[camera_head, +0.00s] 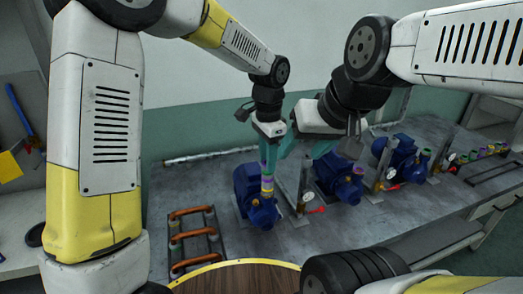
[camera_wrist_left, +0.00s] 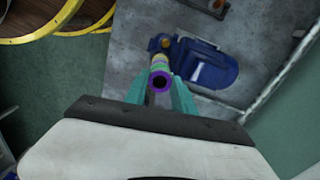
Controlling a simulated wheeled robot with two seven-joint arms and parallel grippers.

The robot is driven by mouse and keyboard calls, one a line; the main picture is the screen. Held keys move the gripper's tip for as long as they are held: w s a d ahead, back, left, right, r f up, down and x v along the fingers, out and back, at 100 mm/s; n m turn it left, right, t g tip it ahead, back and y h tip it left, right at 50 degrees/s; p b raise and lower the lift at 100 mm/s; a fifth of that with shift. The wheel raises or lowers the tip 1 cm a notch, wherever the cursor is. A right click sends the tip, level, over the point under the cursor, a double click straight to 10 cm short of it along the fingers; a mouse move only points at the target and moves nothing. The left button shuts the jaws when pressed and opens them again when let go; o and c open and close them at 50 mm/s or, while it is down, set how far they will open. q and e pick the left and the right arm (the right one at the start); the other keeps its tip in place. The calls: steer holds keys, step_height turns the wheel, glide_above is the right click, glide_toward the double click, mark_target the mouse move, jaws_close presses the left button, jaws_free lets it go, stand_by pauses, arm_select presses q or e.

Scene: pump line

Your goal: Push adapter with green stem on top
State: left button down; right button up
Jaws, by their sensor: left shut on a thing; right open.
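My left gripper (camera_head: 268,160) is shut on an adapter (camera_head: 267,184) with purple, yellow and greenish bands, held upright at the leftmost blue pump (camera_head: 247,205). In the left wrist view my left gripper's teal fingers (camera_wrist_left: 160,95) flank the adapter, whose purple ring (camera_wrist_left: 161,82) faces the camera. Its far end overlaps the front of the blue pump (camera_wrist_left: 205,68); I cannot tell whether it touches or is seated. My right gripper (camera_head: 318,150) is open, with teal fingers, above the gap between the left and middle pumps. Its fingertips are partly hidden.
A middle blue pump (camera_head: 338,180) and a right blue pump (camera_head: 398,155) stand along the grey bench, with gauges and red-handled valves beside them. A rack with orange bars (camera_head: 192,238) lies at left. A round yellow-rimmed wooden table (camera_head: 225,263) is in front. Small colourful parts (camera_head: 485,152) stand far right.

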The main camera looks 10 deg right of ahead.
stand_by(0.4)
arm_select(q)
steer(key=c, duration=1)
jaws_free()
steer(key=shift+o, duration=0.2)
steer(key=shift+r, duration=2.95)
step_height(320, 180, up, 8)
steer(key=shift+f, duration=0.1)
